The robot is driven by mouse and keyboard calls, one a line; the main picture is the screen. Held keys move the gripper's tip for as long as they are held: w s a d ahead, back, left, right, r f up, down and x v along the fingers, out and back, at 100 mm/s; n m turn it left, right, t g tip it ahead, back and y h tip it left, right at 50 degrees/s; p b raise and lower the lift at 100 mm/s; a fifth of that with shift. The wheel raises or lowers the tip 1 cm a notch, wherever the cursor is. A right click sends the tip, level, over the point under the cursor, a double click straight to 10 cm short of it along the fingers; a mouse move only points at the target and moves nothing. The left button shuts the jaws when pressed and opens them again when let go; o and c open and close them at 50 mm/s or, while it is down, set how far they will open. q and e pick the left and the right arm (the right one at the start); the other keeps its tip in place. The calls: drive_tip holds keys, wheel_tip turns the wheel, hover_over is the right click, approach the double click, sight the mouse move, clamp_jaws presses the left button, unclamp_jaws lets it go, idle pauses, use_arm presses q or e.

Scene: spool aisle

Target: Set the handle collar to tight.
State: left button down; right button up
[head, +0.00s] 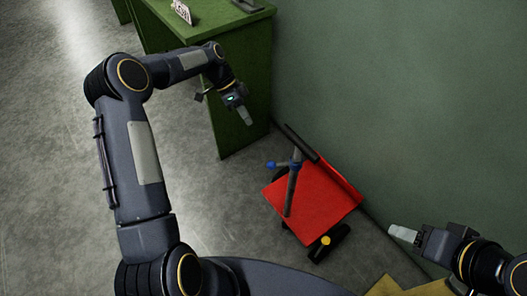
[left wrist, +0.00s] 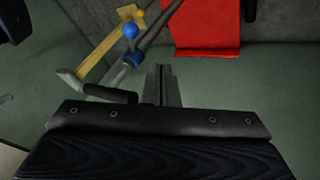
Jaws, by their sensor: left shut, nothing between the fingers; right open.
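The red cart (head: 318,203) stands on the floor by the green wall, with a grey handle post (head: 291,192) rising from it. A blue collar (head: 296,164) sits around the post below the black grip bar (head: 301,143), and a blue ball knob (head: 271,165) sticks out to its left. My left gripper (head: 247,118) is above and left of the collar, apart from it. In the left wrist view its fingers (left wrist: 161,84) are shut and empty, near the blue collar (left wrist: 134,58) and black grip (left wrist: 110,93). My right gripper (head: 405,233) is open, right of the cart.
A green bench (head: 243,85) stands behind my left arm. The green wall (head: 420,90) bounds the right side. A yellow ball (head: 325,241) shows by a black wheel at the cart's front. A yellow surface (head: 400,287) lies at the bottom right. Floor at left is clear.

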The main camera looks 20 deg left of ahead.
use_arm(q)
drive_tip(key=s+d+f, duration=0.5)
drive_tip(key=d+f, duration=0.2)
drive_tip(key=f, duration=0.2)
drive_tip(key=shift+d, duration=0.25)
idle(0.4)
